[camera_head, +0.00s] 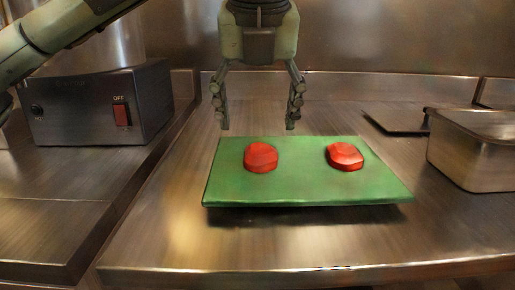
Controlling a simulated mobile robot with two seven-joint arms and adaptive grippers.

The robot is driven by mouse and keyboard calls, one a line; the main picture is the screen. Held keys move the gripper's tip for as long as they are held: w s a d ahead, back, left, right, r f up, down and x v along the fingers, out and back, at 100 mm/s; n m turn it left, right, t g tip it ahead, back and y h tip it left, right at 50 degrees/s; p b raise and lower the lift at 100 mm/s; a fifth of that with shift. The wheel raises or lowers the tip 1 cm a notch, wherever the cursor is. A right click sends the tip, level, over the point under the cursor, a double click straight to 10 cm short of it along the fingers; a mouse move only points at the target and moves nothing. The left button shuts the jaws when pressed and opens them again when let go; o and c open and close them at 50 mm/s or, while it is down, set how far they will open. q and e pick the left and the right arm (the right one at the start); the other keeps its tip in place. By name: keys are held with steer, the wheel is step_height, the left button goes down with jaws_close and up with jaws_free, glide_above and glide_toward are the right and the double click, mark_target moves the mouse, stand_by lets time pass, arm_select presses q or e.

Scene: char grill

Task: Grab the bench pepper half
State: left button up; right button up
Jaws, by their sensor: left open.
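Two red pepper halves lie on a green board on the steel bench. The left pepper half (261,157) is on the board's left part, and the right pepper half (345,156) is on its right part. The green board (303,185) is flat on the bench. My left gripper (258,127) points down with its fingers apart and empty. It shows above and behind the left pepper half, apart from it. My right gripper is not in view.
A dark box with a red switch (122,114) stands at the left. A steel container (470,150) stands at the right, with a dark flat plate (397,120) behind it. The bench front (300,245) is clear.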

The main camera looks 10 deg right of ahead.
mark_target(260, 149)
arm_select(q)
steer(key=x, duration=0.4)
steer(key=p+x, duration=0.1)
steer(key=x, duration=0.1)
steer(key=shift+s+d+f, duration=0.2)
steer(key=shift+s+d, duration=0.05)
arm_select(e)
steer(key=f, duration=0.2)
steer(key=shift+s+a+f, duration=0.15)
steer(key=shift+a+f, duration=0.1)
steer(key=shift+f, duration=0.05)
arm_select(q)
steer(key=shift+c, duration=0.5)
steer(key=c, duration=1.2)
steer(key=shift+o, duration=0.2)
